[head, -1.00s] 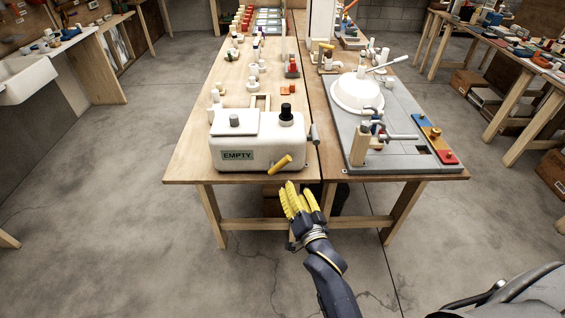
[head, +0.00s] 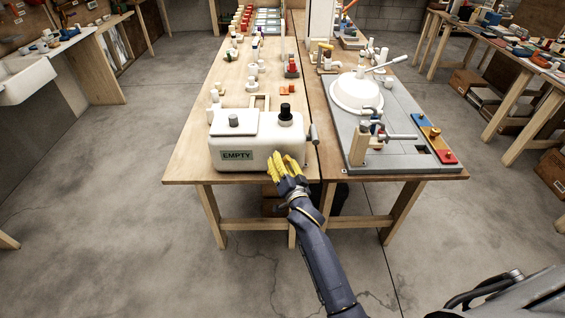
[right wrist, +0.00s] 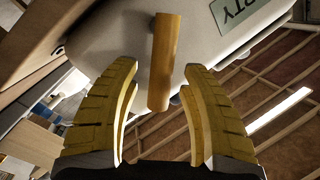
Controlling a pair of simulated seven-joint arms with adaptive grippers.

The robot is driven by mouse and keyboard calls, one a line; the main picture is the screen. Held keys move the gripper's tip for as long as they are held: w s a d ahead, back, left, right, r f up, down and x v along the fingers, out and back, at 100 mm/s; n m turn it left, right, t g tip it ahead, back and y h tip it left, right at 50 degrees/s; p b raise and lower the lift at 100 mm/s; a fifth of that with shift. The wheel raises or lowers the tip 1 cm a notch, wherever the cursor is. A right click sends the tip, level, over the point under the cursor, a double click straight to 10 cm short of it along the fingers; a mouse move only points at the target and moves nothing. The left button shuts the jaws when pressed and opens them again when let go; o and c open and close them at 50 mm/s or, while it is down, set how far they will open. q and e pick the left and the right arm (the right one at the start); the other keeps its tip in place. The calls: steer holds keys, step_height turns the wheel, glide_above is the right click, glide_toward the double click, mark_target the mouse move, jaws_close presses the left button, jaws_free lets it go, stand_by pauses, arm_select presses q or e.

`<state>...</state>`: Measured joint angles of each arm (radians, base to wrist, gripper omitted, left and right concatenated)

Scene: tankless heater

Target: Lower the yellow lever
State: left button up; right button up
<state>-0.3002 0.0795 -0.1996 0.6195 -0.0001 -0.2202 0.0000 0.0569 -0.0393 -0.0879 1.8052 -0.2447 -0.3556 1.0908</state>
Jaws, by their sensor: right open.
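The white tankless heater box (head: 255,150), marked EMPTY, stands at the front of the left wooden table. The yellow lever (right wrist: 163,65) shows in the right wrist view as a short bar standing out from the white box, which also shows there (right wrist: 110,40). My left gripper is not in view.
A grey metal handle (head: 314,133) sticks out at the box's right side. A grey board (head: 400,155) with a white round basin (head: 358,92) lies on the right table. Small fittings stand farther back. The floor in front is clear.

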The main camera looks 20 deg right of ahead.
steer(key=shift+o, duration=0.2)
steer(key=shift+w, duration=0.1)
jaws_close()
